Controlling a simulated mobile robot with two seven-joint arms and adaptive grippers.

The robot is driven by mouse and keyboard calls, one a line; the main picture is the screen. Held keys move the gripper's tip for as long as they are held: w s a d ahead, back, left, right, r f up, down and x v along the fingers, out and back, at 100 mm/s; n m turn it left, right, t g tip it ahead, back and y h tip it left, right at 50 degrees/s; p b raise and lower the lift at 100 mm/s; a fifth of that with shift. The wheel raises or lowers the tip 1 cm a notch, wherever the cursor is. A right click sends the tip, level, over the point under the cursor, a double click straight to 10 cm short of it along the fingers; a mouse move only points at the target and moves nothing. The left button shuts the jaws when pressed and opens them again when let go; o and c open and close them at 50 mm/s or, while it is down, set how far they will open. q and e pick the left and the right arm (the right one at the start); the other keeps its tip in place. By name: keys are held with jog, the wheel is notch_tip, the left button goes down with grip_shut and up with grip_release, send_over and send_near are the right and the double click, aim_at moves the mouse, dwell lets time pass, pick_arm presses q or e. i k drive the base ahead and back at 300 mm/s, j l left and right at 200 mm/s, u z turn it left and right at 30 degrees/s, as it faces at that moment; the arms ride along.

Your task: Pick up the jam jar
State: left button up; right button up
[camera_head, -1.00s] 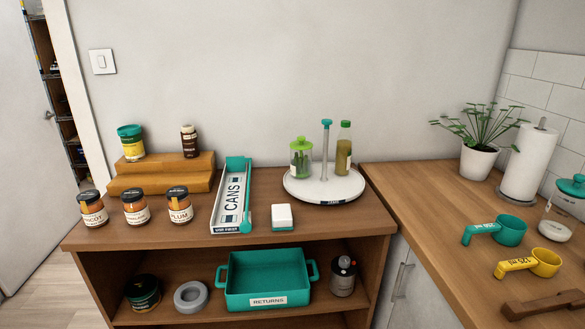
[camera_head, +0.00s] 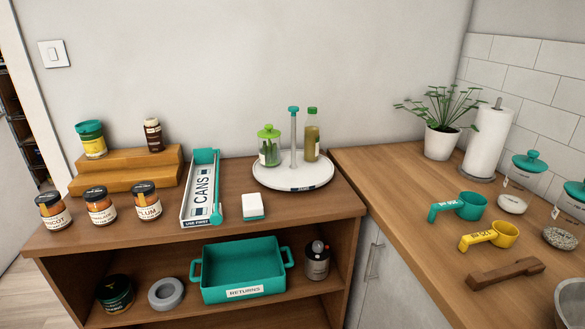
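Three jars with dark lids, orange or dark contents and white labels stand upright in a row at the left front of the wooden cabinet top. They are the apricot jar (camera_head: 53,212), a middle jar (camera_head: 100,207) whose label is hard to read, and the plum jar (camera_head: 146,202). Another dark jar (camera_head: 114,293) stands on the shelf below; its label is unreadable. I cannot tell from the view which one is the jam jar meant. Neither of my grippers is in view.
Behind the jars is a wooden step riser (camera_head: 125,178) with a teal-lidded jar (camera_head: 91,140) and a brown bottle (camera_head: 153,135). Right of them are the cans tray (camera_head: 188,205), a white box (camera_head: 253,205) and a turntable (camera_head: 310,178). The teal returns bin (camera_head: 243,270) sits below.

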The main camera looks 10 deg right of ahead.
aim_at(102, 213)
jog(key=k+j+u, duration=0.1)
jog(key=u, duration=0.25)
jog(key=k+j+u, duration=0.15)
jog(key=u, duration=0.2)
jog(key=k+j+u, duration=0.1)
jog(key=u, duration=0.25)
jog(key=i+l+u, duration=0.15)
jog(key=l, duration=0.25)
jog(key=i, duration=0.1)
